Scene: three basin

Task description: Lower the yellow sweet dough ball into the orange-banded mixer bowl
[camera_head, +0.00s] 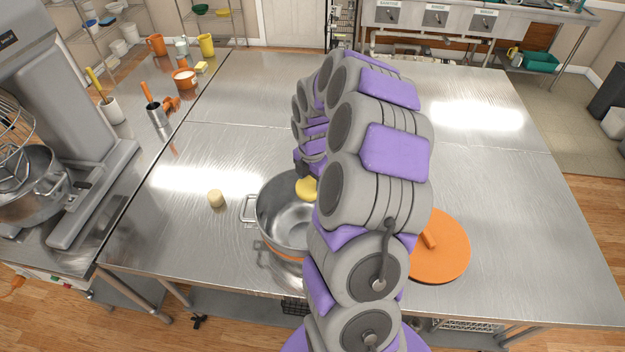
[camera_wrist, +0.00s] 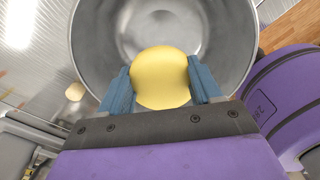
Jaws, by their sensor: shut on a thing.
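The yellow dough ball (camera_wrist: 160,78) is between the blue-grey fingers of my gripper (camera_wrist: 161,84) in the wrist view, and the gripper is shut on it. In the head view the yellow ball (camera_head: 306,188) shows partly behind my arm, over the right part of the mixer bowl opening. The steel mixer bowl (camera_head: 272,220) stands on the metal table with an orange band (camera_head: 280,251) low on its side. My arm hides its right side. In the wrist view the bowl (camera_wrist: 92,45) lies behind the ball, and its visible inside is empty. The ball's exact height is unclear.
A pale dough piece (camera_head: 216,198) sits on the table left of the bowl. An orange round lid (camera_head: 440,250) lies to the right of my arm. A large stand mixer (camera_head: 60,120) stands at the left. The table's far right is clear.

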